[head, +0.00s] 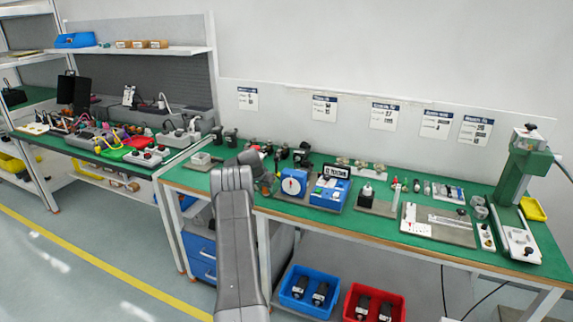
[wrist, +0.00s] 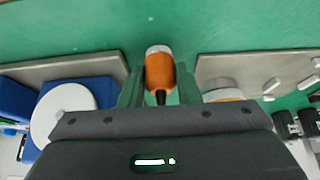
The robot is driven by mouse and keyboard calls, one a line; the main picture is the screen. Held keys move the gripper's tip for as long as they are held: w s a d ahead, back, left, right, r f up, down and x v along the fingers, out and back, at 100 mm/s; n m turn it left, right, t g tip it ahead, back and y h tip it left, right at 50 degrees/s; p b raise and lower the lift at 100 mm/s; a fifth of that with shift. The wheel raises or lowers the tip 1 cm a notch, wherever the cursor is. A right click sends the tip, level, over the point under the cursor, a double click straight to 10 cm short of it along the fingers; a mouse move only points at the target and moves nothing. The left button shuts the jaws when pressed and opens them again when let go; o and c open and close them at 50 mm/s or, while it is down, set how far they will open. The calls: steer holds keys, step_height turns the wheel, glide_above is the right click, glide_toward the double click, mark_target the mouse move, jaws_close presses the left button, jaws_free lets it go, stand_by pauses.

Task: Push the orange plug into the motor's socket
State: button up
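The orange plug (wrist: 160,72) shows in the wrist view between my gripper's fingers (wrist: 161,85). Its silver end points away from my gripper and its black cable end faces back to it. The fingers look closed against both sides of the plug. In the head view my gripper (head: 266,183) is low over the near edge of the green bench, left of a blue unit with a round white dial (head: 293,184). The plug is too small to make out there. I cannot tell which thing is the motor, and no socket is clearly seen.
In the wrist view, a grey plate with the blue unit (wrist: 75,98) lies left and another grey plate (wrist: 262,68) lies right. Green bench top (wrist: 225,25) is bare beyond. In the head view, a green press (head: 514,175) stands at the right end; blue (head: 307,290) and red bins (head: 374,302) are below.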

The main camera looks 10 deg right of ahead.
jaws_close()
steer(key=shift+r, duration=0.2)
steer(key=shift+r+p, duration=0.5)
steer(key=shift+r, duration=1.8)
